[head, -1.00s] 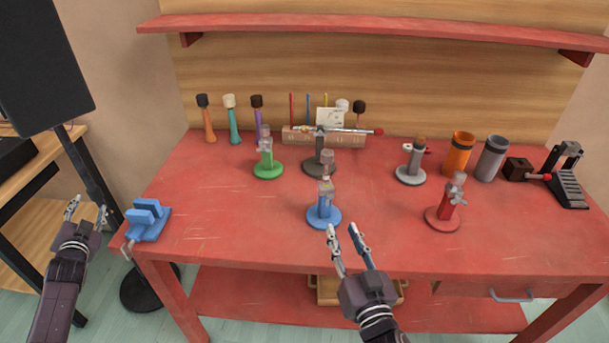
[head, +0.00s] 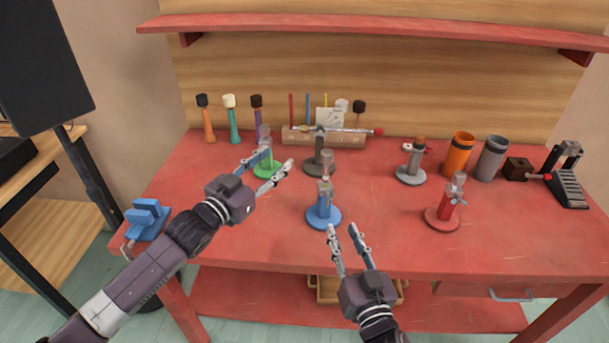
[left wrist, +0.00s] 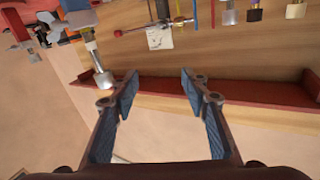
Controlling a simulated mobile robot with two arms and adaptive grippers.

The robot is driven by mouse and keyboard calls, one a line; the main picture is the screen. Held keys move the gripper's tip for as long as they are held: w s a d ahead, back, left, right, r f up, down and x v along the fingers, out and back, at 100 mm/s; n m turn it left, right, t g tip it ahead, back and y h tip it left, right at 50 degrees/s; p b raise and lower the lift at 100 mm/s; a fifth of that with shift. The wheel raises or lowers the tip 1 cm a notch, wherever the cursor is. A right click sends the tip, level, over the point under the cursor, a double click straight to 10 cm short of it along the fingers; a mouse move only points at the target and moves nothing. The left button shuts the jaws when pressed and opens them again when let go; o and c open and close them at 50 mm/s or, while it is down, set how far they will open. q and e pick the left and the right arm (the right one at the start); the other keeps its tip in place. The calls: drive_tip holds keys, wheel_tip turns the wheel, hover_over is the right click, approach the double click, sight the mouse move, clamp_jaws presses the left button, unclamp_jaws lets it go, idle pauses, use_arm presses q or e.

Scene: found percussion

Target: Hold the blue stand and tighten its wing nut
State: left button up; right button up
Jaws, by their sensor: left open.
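The blue stand (head: 324,213) stands upright near the table's front middle, with a round blue base and a pale clear-topped post; its wing nut is too small to make out. My left gripper (head: 274,164) is open over the table, left of and behind the blue stand, in front of the green stand (head: 268,169). In the left wrist view its open, empty fingers (left wrist: 157,85) point toward the back wall. My right gripper (head: 343,232) has its fingers spread, empty, just in front of the blue stand and apart from it.
A dark stand (head: 319,167) with a long rod is behind. A grey stand (head: 411,175) and red stand (head: 443,217) are to the right. A blue clamp (head: 148,220) sits at the left edge. Shakers, cups and a pedal line the back. A shelf (head: 380,30) hangs above.

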use_arm(q)
drive_tip(key=g+h, duration=0.2)
approach(326, 160)
drive_tip(key=w+d+f, duration=0.1)
drive_tip(key=w, duration=0.2)
drive_tip(key=shift+w+d+f, duration=0.15)
drive_tip(key=shift+w+d, duration=0.2)
drive_tip(key=shift+d, duration=0.1)
drive_tip(key=x, duration=0.7)
clamp_jaws()
